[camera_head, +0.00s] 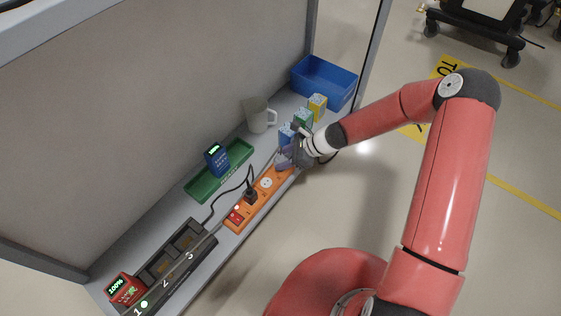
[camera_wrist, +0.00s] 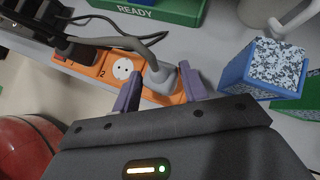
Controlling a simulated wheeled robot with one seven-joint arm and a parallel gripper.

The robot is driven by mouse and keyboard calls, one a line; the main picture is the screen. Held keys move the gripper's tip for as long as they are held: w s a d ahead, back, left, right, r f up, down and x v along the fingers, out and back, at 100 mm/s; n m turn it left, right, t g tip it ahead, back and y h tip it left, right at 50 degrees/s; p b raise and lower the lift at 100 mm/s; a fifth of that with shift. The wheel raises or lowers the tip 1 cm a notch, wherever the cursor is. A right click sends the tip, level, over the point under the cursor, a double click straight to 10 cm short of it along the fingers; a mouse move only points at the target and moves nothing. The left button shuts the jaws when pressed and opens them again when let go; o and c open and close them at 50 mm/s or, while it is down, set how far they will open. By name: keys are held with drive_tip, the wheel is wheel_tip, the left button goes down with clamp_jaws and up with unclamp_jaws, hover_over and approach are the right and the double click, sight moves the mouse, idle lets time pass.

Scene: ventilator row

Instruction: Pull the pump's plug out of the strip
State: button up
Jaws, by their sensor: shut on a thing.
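The orange power strip (camera_head: 265,183) lies along the front of the shelf; it also shows in the wrist view (camera_wrist: 88,70). A grey plug (camera_wrist: 161,78) with a grey cable stands at the strip's right-hand part, past the bare socket marked 2. My gripper (camera_head: 290,160) is at that end of the strip. In the wrist view its two purple fingers (camera_wrist: 160,88) are on either side of the grey plug, shut on it. The plug's lower end is partly hidden, so I cannot tell how deep it sits. A black plug (camera_head: 250,196) with a dark cable sits in another socket.
A blue device (camera_head: 216,159) stands in a green tray (camera_head: 232,172) behind the strip. A dark dock (camera_head: 165,268) with a red device (camera_head: 125,289) is at left. Blue, green and yellow (camera_head: 317,106) blocks, a mug (camera_head: 256,114) and a blue bin (camera_head: 324,82) stand at right.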

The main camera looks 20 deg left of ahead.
sight(285, 158)
drive_tip(key=shift+r, duration=0.25)
drive_tip(key=shift+r+p, duration=1.95)
drive_tip(key=shift+r, duration=0.45)
drive_tip(key=shift+d, duration=0.1)
